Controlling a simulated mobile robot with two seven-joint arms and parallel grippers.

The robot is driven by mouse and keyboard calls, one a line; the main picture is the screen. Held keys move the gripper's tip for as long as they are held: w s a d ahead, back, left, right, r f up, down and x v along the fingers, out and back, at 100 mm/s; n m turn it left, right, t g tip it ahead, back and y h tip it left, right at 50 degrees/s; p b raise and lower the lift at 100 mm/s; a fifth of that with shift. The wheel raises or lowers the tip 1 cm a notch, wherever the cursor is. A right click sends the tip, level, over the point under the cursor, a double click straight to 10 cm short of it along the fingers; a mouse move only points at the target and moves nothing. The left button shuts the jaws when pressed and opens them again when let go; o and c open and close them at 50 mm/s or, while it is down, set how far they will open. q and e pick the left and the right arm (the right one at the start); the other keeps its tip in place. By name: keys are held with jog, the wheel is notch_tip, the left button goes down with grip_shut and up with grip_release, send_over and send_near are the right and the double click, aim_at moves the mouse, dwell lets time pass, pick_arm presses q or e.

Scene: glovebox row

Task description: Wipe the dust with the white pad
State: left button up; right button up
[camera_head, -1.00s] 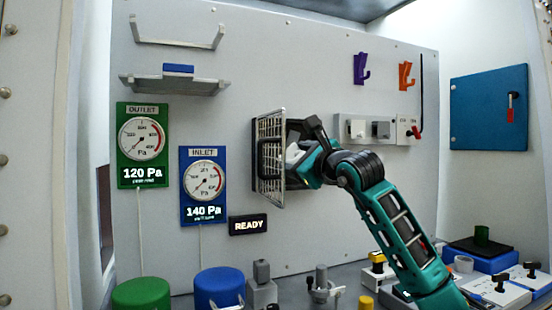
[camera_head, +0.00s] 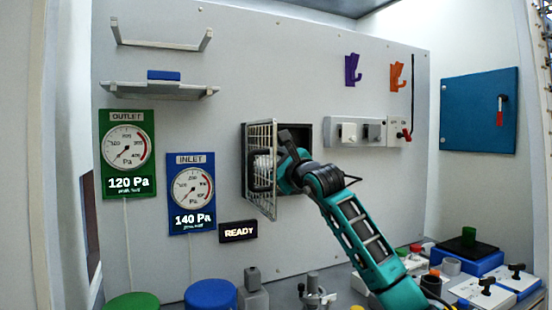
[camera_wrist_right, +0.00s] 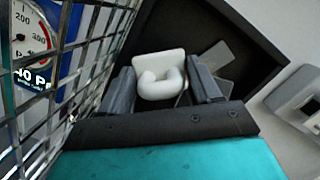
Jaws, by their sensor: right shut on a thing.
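The white pad (camera_wrist_right: 158,72) has a rounded loop handle and sits between the two dark fingers of my right gripper (camera_wrist_right: 161,90) in the right wrist view. The gripper is shut on it. In the head view my right gripper (camera_head: 272,163) is at the open wall recess (camera_head: 301,135), beside the wire-grid door, and a bit of white shows at its tip. Flat grey patches (camera_wrist_right: 214,62) lie on the dark inside of the recess just beyond the pad; I cannot tell for sure that they are the dust. My left gripper is not in view.
The open wire-grid door (camera_head: 262,190) stands out from the wall, close left of my right gripper. A switch panel (camera_head: 358,132) is to the right. Gauges hang to the left. The bench below holds a blue lid (camera_head: 211,294), fittings and boxes.

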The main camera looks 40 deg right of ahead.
jog(key=shift+p+x, duration=0.6)
jog(key=shift+x, duration=0.45)
dwell(0.5)
jog(key=shift+d+f, duration=0.1)
jog(key=shift+d, duration=0.1)
